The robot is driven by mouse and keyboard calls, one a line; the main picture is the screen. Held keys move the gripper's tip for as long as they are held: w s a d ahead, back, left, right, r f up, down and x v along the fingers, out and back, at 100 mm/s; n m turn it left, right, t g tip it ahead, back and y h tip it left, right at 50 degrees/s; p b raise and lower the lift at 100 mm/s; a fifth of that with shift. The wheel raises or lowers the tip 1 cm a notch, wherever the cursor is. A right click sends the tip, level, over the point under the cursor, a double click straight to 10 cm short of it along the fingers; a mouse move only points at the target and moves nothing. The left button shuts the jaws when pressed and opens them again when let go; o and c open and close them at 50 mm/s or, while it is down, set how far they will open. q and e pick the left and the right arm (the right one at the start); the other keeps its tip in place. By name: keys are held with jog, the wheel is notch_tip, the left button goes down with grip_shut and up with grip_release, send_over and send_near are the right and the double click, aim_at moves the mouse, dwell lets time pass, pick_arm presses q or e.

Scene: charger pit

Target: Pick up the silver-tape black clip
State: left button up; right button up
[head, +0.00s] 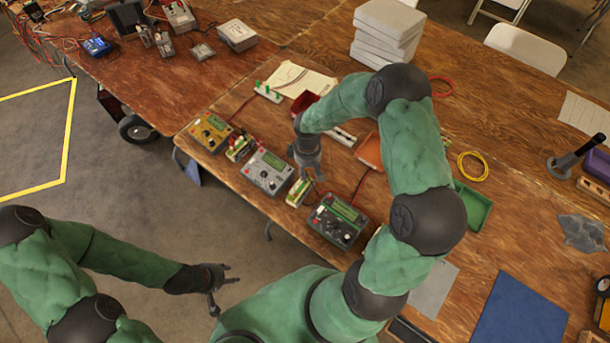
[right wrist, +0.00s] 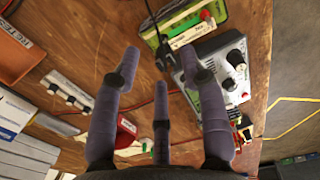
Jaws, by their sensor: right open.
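A black clip (right wrist: 163,54) on a thin black lead shows in the right wrist view, beside a green block with a white label strip (right wrist: 196,36). Its silver tape is too small to make out. My right gripper (right wrist: 160,68) is open and empty, its fingers spread on either side of the clip in that view, with the clip beyond the fingertips. In the head view my right gripper (head: 312,178) hangs over the table by the green block (head: 298,191); I cannot pick out the clip there. My left gripper (head: 224,284) is open and empty, off the table.
A grey meter (head: 268,172), a dark green meter (head: 338,220) and a yellow meter (head: 211,131) line the table's front edge. Red leads cross the wood. An orange tray (head: 370,151) and a green tray (head: 472,207) lie behind. White boxes (head: 387,32) are stacked at the back.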

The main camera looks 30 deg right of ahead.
jog(key=f, duration=0.3)
jog(key=f+b, duration=0.1)
jog(key=f, duration=0.1)
jog(key=shift+w+a, duration=0.25)
jog(key=shift+w, duration=0.1)
grip_shut()
